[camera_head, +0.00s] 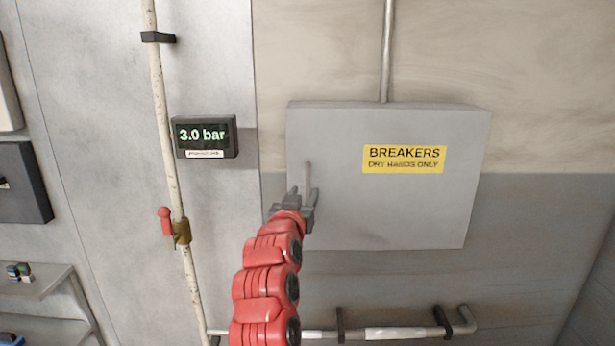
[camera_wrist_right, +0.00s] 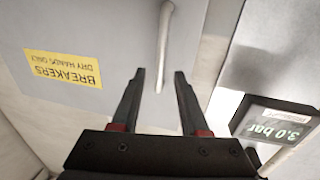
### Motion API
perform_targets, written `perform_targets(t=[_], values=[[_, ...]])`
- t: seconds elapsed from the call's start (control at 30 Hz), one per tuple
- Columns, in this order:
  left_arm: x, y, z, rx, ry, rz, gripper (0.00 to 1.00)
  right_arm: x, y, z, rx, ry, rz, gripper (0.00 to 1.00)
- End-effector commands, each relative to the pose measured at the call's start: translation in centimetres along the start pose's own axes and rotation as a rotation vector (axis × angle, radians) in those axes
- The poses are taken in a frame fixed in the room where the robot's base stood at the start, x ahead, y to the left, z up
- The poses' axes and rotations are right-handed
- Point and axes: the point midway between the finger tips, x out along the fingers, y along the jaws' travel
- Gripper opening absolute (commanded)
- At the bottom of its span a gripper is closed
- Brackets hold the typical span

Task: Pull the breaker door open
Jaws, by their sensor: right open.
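The breaker door (camera_head: 400,205) is the front of a grey wall box with a yellow label reading "BREAKERS DRY HANDS ONLY" (camera_head: 404,159). It looks shut. Its handle (camera_head: 308,174) is a thin upright grey bar near the door's left edge. My right gripper (camera_head: 300,192) is at the lower part of the handle. In the right wrist view the gripper (camera_wrist_right: 160,75) is open, and the handle (camera_wrist_right: 163,40) reaches between and beyond its fingertips. I cannot tell whether a finger touches it. My left gripper is not in view.
A pressure display (camera_head: 205,136) reading 3.0 bar is on the wall left of the box. A pale vertical pipe (camera_head: 160,110) with a red-handled valve (camera_head: 166,221) runs beside it. A horizontal pipe (camera_head: 395,332) runs below the box. A shelf (camera_head: 40,285) is at lower left.

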Motion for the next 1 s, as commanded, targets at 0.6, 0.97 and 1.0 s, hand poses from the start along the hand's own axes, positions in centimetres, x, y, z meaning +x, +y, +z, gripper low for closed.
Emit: perform_targets(t=[0.6, 0.97, 1.0], values=[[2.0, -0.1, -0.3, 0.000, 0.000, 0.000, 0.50, 4.9, -0.1, 0.1, 0.001, 0.000, -0.002, 0.45], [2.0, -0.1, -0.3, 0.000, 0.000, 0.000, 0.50, 4.8, 0.0, 0.0, 0.001, 0.000, -0.001, 0.00], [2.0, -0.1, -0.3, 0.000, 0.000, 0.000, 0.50, 4.8, -0.1, 0.0, 0.001, 0.000, -0.001, 0.00]])
